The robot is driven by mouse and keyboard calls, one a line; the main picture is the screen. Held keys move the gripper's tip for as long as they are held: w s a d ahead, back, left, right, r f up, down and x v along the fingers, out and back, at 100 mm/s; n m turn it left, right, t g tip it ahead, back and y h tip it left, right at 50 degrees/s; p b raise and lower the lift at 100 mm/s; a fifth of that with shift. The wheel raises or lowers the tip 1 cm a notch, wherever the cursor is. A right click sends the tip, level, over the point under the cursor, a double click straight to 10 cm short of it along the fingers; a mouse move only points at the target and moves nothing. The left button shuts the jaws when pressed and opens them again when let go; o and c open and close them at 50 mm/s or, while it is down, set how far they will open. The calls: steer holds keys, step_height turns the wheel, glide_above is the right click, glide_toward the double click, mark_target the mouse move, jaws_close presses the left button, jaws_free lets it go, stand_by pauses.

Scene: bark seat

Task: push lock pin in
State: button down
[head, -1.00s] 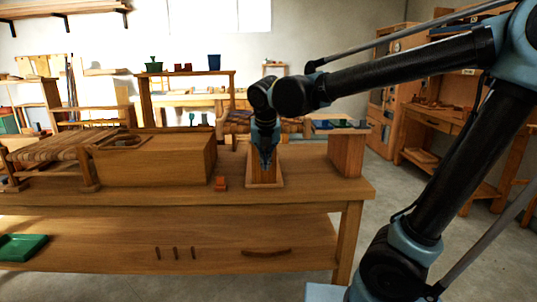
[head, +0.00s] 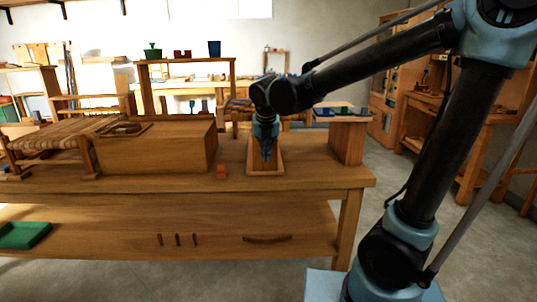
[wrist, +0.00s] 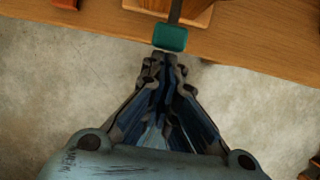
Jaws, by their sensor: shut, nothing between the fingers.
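A teal block-like grip (wrist: 170,38) on a dark rod shows at the top of the wrist view, over the bench's front edge; it looks like the lock pin's end. The rod runs up toward a wooden piece (wrist: 190,14) at the frame's top. My gripper (wrist: 163,60) is shut and empty, its tips just below the teal grip. I cannot tell whether they touch. In the head view my gripper (head: 266,155) points down in front of a wooden fixture (head: 266,173) on the bench. The pin is hidden there behind my gripper.
A small orange-red block (head: 221,172) stands on the bench (head: 120,188) left of the fixture. A large wooden box (head: 160,152) and a woven seat (head: 55,138) stand farther left. An upright wooden stand (head: 347,143) is on the right. Floor is clear in front.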

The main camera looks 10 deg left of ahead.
steer(key=w, duration=0.1)
steer(key=w+a, duration=0.1)
steer(key=w, duration=0.1)
steer(key=shift+r, duration=0.1)
stand_by(0.3)
steer(key=shift+d, duration=0.15)
